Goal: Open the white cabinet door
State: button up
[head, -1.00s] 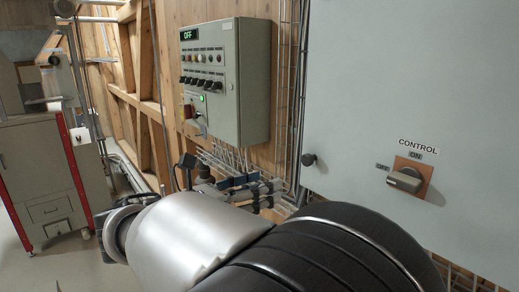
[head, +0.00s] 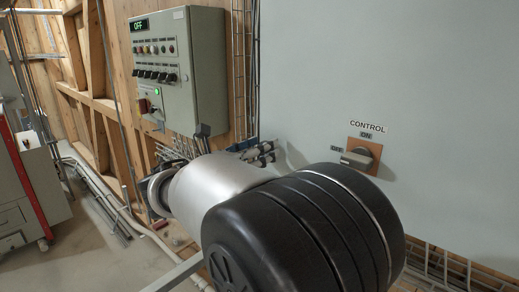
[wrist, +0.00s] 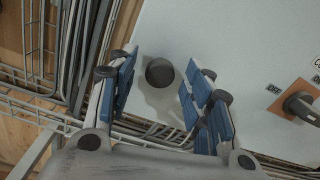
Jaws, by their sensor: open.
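The white cabinet (head: 340,75) fills the right of the head view, and its door looks shut. Its round black knob (wrist: 159,72) shows in the wrist view near the door's left edge. My gripper (wrist: 161,85) is open, with its blue-padded fingers on either side of the knob in the picture. I cannot tell whether the fingers touch it or how deep it sits between them. In the head view my gripper (head: 260,152) is at the cabinet's left edge, and the knob is hidden there.
A rotary CONTROL switch (head: 361,157) on an orange plate sits on the cabinet to the right of my gripper. A grey control box (head: 180,75) hangs on the wooden wall to the left. Metal conduits (wrist: 75,55) run beside and below the cabinet.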

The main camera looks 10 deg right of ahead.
jog(key=shift+x, duration=0.9)
jog(key=shift+a, duration=0.1)
grip_shut()
